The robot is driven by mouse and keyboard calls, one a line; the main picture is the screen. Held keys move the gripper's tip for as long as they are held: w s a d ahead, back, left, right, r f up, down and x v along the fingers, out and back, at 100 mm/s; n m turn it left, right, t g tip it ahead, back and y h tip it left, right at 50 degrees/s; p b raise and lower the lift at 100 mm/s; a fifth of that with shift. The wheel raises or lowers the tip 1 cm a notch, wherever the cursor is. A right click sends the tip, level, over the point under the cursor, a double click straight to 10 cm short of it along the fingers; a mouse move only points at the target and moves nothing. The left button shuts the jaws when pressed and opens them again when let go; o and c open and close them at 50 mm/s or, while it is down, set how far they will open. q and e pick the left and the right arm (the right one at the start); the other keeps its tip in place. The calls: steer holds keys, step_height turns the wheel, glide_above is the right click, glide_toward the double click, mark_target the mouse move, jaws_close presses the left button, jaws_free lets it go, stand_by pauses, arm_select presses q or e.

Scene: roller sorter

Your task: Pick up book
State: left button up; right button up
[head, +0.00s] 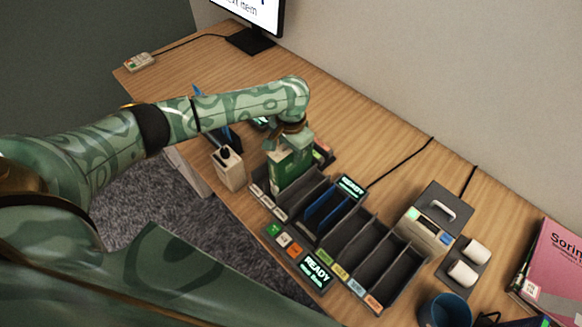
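My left gripper (289,143) points down over the far-left end of the dark slotted sorter (355,243). Directly below it is an upright green book-like or box-like item (291,168) with a pale patch. Its top meets the gripper, and its lower part is behind the sorter's dividers. The fingertips are hidden, so I cannot tell whether they grip it. A pink book (558,262) with dark lettering is at the right edge, partly cut off. My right gripper is out of view.
Blue flat items (322,208) stand in a sorter slot. A white holder (229,170) is left of the sorter. A grey box with a handle (428,215), white rollers (463,262) and a blue mug (447,310) are at right. A monitor (252,15) stands behind; the back-left desk is mostly clear.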

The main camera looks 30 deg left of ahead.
arm_select(q)
jaws_close()
steer(key=shift+r, duration=0.1)
